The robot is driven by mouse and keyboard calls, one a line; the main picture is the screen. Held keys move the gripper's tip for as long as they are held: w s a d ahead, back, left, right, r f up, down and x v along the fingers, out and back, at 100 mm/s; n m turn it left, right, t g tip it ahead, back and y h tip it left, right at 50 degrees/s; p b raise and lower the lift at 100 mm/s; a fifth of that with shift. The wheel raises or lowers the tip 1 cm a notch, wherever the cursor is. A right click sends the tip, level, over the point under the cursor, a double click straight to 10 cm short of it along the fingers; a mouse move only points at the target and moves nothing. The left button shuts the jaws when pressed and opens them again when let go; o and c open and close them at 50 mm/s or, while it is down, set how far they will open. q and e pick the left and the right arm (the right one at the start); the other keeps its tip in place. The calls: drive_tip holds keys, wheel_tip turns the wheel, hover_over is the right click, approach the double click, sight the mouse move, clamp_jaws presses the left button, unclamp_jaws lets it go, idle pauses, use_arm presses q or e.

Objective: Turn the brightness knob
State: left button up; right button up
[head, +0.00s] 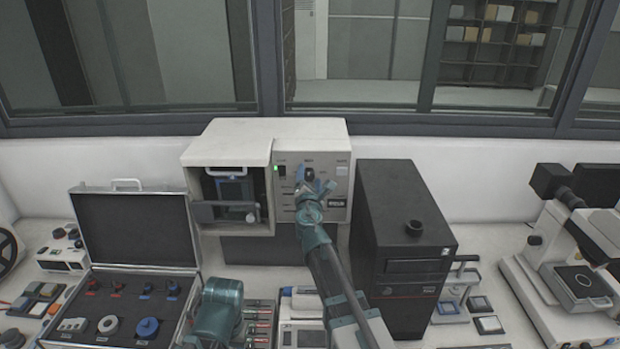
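The mounting press (230,143) is a cream box against the back wall, with a control panel (341,157) on its right half. A small dark knob (309,174) shows at the upper middle of the panel. My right gripper (314,186) is up at the panel, right at or just below this knob. Whether its fingers touch the knob or are closed on it is too small to tell. The gripper and forearm hide the panel's lower middle. A teal part of my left arm shows at the bottom; its gripper is out of view.
A black tower case (404,225) stands close to the right of my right arm, with a dark knob-like piece on top. An open case (135,228) of parts lies at left. A microscope-like device (572,240) stands far right. A green light (276,169) glows on the panel.

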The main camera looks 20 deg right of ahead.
clamp_jaws()
drive_tip(key=shift+m, duration=0.6)
idle(0.3)
drive_tip(key=m, duration=0.6)
drive_tip(key=shift+f+m, duration=0.15)
drive_tip(key=shift+m, duration=0.25)
drive_tip(key=m, duration=0.4)
drive_tip(key=shift+s, duration=0.1)
drive_tip(key=shift+f+m, duration=0.1)
drive_tip(key=shift+m, duration=1.9)
